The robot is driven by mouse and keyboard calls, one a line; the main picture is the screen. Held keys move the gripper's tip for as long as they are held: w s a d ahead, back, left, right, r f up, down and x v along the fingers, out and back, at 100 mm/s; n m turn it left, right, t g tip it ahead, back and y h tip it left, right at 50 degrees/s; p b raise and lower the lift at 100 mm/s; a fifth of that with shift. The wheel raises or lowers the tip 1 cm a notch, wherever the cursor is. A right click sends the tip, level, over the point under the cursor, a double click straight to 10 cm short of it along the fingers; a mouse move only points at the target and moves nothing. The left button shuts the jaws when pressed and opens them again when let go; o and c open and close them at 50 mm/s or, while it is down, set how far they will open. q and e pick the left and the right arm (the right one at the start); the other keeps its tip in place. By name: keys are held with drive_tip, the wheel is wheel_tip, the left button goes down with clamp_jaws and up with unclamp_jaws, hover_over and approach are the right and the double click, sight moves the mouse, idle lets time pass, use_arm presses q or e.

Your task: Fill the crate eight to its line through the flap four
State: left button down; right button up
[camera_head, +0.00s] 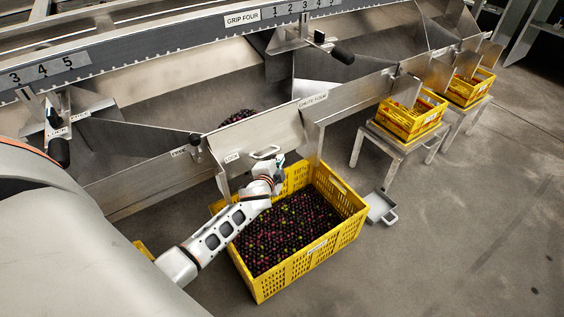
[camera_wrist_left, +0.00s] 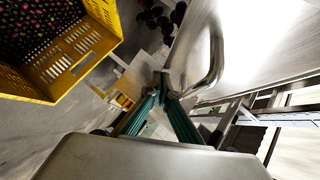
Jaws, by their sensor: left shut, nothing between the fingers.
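A large yellow crate (camera_head: 350,222) stands on the floor under the chute marked four, holding many dark purple and some green fruits below its rim; its label is too small to read. I cannot make out a fill line. The metal flap (camera_head: 250,138) with a bar handle (camera_head: 265,153) is above the crate's back edge. My left gripper (camera_head: 279,162) is shut and empty beside that handle. In the left wrist view its teal fingertips (camera_wrist_left: 165,88) meet just left of the handle (camera_wrist_left: 213,68); contact is unclear. The crate (camera_wrist_left: 88,45) shows there too. My right gripper is not in view.
Dark fruits (camera_head: 237,117) lie behind the flap. Two smaller yellow crates (camera_head: 408,127) (camera_head: 470,92) stand on metal stands at right. A grey scoop-like pan (camera_head: 380,208) lies on the floor beside the large crate. The floor at right is clear.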

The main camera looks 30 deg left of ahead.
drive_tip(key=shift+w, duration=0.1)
use_arm(q)
drive_tip(key=shift+m+t+y, duration=0.7)
drive_tip(key=shift+m+t, duration=0.1)
drive_tip(key=shift+m, duration=0.1)
drive_tip(key=a+f+b, duration=0.1)
drive_tip(key=b, duration=0.2)
drive_tip(key=w+a+f+b, duration=0.1)
drive_tip(key=a+b, duration=0.1)
drive_tip(key=b, duration=0.1)
drive_tip(key=w+a+f+b, duration=0.1)
drive_tip(key=a+b, duration=0.1)
drive_tip(key=shift+a+f+b, duration=0.25)
drive_tip(key=shift+f+b, duration=0.05)
drive_tip(key=shift+b, duration=0.1)
drive_tip(key=shift+w+a, duration=0.3)
drive_tip(key=shift+a, duration=0.25)
drive_tip(key=shift+w+a, duration=0.25)
drive_tip(key=shift+a, duration=0.25)
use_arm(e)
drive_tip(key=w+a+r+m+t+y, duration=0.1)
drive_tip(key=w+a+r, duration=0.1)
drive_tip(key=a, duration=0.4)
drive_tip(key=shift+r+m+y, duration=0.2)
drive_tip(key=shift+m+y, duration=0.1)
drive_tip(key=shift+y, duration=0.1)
use_arm(q)
drive_tip(key=shift+a, duration=0.1)
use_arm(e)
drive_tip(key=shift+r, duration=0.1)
